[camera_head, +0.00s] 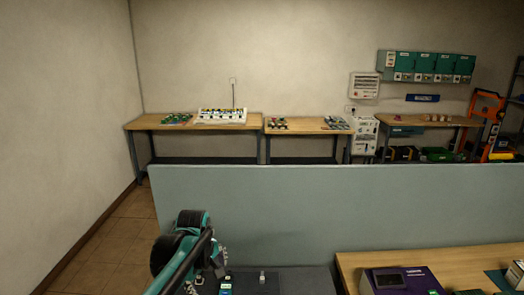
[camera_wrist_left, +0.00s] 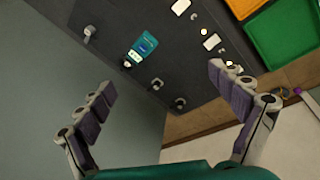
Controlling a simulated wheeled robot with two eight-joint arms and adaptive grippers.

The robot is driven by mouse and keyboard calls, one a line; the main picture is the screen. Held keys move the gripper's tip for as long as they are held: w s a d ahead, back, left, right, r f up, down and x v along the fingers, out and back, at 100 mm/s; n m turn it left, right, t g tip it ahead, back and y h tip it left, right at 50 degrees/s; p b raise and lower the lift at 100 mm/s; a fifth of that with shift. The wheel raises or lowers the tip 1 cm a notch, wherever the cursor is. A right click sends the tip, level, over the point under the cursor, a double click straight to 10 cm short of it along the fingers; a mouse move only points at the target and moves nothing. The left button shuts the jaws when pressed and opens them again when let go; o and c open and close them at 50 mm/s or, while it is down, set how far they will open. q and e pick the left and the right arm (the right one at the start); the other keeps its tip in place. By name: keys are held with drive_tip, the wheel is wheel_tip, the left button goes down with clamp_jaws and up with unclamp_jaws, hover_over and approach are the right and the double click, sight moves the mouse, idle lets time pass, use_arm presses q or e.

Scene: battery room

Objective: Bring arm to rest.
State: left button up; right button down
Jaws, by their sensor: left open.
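My left arm comes in at the bottom left of the head view, teal and black. My left gripper shows in the left wrist view (camera_wrist_left: 162,95), with its two purple-padded fingers spread wide and nothing between them. Beyond the fingers lies a dark grey surface (camera_wrist_left: 185,75) with a small teal device and several small metal fittings on it. The fingers appear apart from these items. My right gripper is in neither view.
A grey-green partition (camera_head: 320,205) stands behind the near work area. A wooden bench (camera_head: 450,262) at the lower right holds a purple device (camera_head: 402,282). In the left wrist view, green (camera_wrist_left: 285,35) and orange bins are at the upper right. Floor at left is clear.

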use_arm(q)
drive_tip(key=s+a+f+m+t+b, duration=0.1)
drive_tip(key=s+f+m, duration=0.3)
drive_tip(key=s, duration=0.7)
drive_tip(key=s+a+f+m+t+b, duration=0.1)
drive_tip(key=s+f+m+t+b, duration=0.2)
drive_tip(key=s+m, duration=0.4)
drive_tip(key=s+b, duration=0.1)
drive_tip(key=s, duration=0.3)
drive_tip(key=shift+f+b, duration=0.3)
drive_tip(key=shift+f, duration=0.1)
